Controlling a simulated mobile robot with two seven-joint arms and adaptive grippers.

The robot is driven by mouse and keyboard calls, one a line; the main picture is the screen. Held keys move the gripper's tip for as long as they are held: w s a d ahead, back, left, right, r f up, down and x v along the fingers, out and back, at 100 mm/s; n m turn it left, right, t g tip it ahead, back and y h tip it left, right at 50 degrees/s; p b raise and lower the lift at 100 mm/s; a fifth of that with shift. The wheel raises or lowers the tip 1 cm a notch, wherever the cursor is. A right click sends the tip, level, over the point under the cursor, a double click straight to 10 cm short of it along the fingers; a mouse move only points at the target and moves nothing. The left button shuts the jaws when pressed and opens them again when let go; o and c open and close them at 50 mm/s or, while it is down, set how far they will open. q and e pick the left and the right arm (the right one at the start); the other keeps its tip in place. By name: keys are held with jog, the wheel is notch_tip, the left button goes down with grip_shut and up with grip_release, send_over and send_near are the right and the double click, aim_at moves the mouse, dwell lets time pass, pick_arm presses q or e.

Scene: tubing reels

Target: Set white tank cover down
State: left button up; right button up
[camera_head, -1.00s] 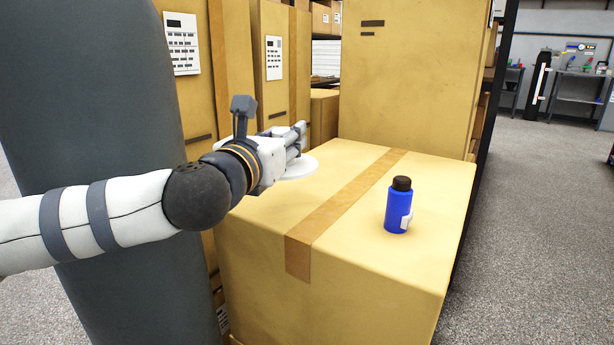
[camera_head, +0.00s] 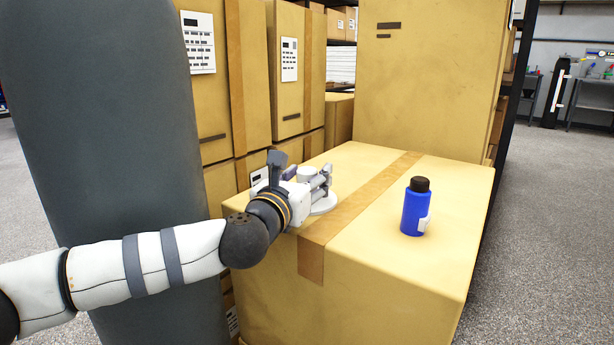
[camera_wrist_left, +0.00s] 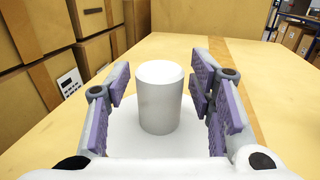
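The white tank cover (camera_head: 325,206) is a round disc with an upright cylindrical knob (camera_wrist_left: 160,98). It appears to rest flat on the left part of the large cardboard box top (camera_head: 385,195). My left gripper (camera_head: 312,182) is low over the disc. In the left wrist view its purple-padded fingers (camera_wrist_left: 160,85) stand apart on both sides of the knob, with a visible gap on each side. Part of the disc is hidden by the gripper. My right gripper is in neither view.
A blue bottle with a dark cap (camera_head: 416,207) stands upright on the right of the box top. Tall cardboard boxes (camera_head: 425,75) rise behind, and stacked boxes (camera_head: 290,70) stand at the left back. The box top between cover and bottle is clear.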

pick_arm(q)
jog(key=shift+r, duration=0.15)
jog(key=shift+s+r, duration=0.1)
jog(key=shift+s, duration=0.05)
jog(key=v, duration=1.1)
jog(key=shift+s+a, duration=0.25)
jog(key=shift+s, duration=0.05)
jog(key=shift+p, duration=0.3)
